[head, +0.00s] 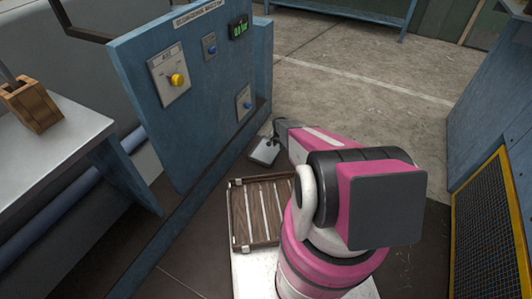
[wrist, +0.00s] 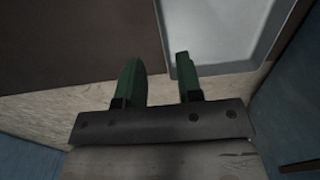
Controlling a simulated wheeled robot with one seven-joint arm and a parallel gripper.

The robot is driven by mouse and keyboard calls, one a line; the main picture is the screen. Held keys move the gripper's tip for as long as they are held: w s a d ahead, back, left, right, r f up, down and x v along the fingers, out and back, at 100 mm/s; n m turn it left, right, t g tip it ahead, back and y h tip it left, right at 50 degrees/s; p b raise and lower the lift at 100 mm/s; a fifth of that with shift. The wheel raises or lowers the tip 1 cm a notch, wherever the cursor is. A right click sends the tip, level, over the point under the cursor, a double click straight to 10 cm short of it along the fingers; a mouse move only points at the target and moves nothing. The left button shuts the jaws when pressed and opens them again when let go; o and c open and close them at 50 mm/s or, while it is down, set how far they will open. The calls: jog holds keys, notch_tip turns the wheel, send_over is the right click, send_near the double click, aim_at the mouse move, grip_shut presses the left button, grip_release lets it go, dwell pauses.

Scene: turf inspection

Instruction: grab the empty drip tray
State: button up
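The drip tray (head: 264,152) is a small, shallow, light grey tray low down beside the blue panel in the head view. In the wrist view the tray (wrist: 222,30) fills the upper right, with a raised rim and a bare inside as far as it shows.
A blue control panel (head: 190,95) with a yellow knob (head: 177,80) stands left of the tray. A wooden slatted crate (head: 238,215) is nearer me. A wooden box (head: 32,104) sits on a bench at left. A yellow-framed mesh panel (head: 490,225) is at right. Concrete floor (head: 350,85) beyond is clear.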

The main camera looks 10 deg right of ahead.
notch_tip(320, 180, down, 10)
jog(key=shift+s+a+r, duration=0.1)
jog(key=shift+s+r, duration=0.05)
jog(key=shift+r, duration=0.05)
grip_shut()
